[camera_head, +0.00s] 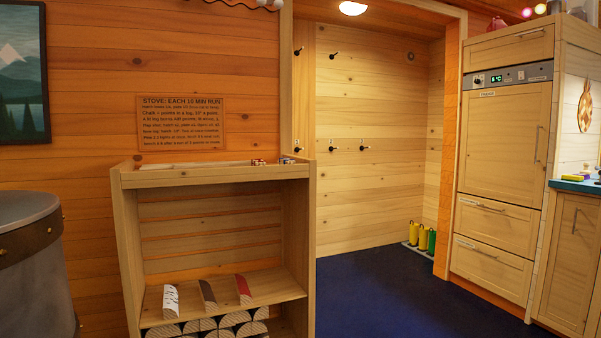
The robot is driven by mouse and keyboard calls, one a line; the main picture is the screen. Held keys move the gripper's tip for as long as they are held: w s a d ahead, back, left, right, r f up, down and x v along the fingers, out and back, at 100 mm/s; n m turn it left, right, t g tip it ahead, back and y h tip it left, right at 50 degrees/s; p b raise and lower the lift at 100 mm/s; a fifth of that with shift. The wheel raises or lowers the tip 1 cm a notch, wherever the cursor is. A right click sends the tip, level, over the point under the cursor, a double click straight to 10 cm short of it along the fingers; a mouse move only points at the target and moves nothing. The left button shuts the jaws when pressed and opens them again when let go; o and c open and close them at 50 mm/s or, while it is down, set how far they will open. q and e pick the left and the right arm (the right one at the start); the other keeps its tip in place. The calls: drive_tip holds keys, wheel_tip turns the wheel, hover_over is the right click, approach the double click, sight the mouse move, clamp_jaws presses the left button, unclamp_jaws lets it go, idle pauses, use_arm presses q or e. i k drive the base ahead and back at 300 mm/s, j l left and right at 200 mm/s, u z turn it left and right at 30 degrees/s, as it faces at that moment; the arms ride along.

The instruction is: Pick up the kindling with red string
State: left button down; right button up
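Two small bundles that look like kindling lie on top of the wooden shelf unit (128,182), toward its right end. The left bundle (258,162) shows a reddish tint. The right bundle (286,160) sits at the right corner and shows darker marks. Both are too small to tell the string colours for certain, and the shelf's raised front edge may hide their lower parts. Neither of my grippers is in view.
Three split logs, white (171,298), brown (208,294) and red (243,288), lie on the middle shelf above several stacked round logs (208,324). A grey metal drum (35,280) stands at left. Dark blue floor (390,300) is clear at right. Boots (422,237) stand in the alcove.

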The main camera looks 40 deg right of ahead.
sight(254, 162)
drive_tip(key=i+z, duration=0.15)
drive_tip(key=z, duration=0.2)
drive_tip(key=i+z, duration=0.15)
drive_tip(key=z, duration=0.2)
drive_tip(key=i+z, duration=0.15)
drive_tip(key=z, duration=0.2)
